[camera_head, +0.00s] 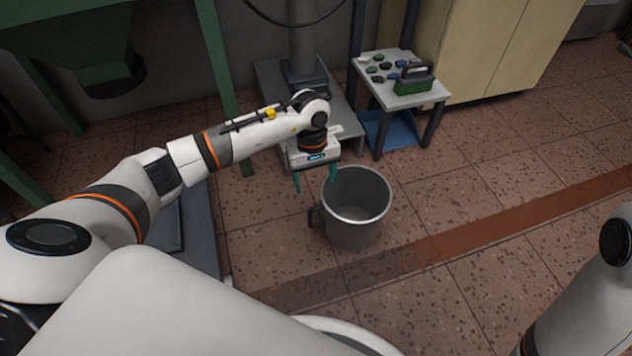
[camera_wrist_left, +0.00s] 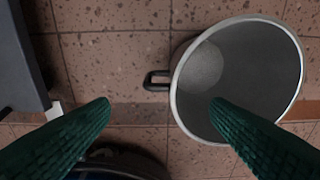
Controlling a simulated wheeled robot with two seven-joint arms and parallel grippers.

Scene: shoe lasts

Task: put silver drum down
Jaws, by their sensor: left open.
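The silver drum (camera_head: 352,232) is an open-topped metal container with a dark side handle (camera_head: 316,215). It stands upright on the tiled floor in the head view and looks empty inside. It also shows in the left wrist view (camera_wrist_left: 205,72), with its handle pointing left. My left gripper (camera_head: 316,186) is open and empty above the drum's handle side. In the left wrist view its green fingers (camera_wrist_left: 162,106) are spread wide, one overlapping the drum's rim in the picture and one over floor left of it. My right gripper is out of view; only part of the right arm shows.
A small table (camera_head: 418,98) with a green-and-grey box (camera_head: 414,82) and several small dark pieces stands behind the drum. A grey post base (camera_head: 262,78) stands behind the left gripper. Tall cream cabinets (camera_head: 500,45) line the back. The floor right of the drum is clear.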

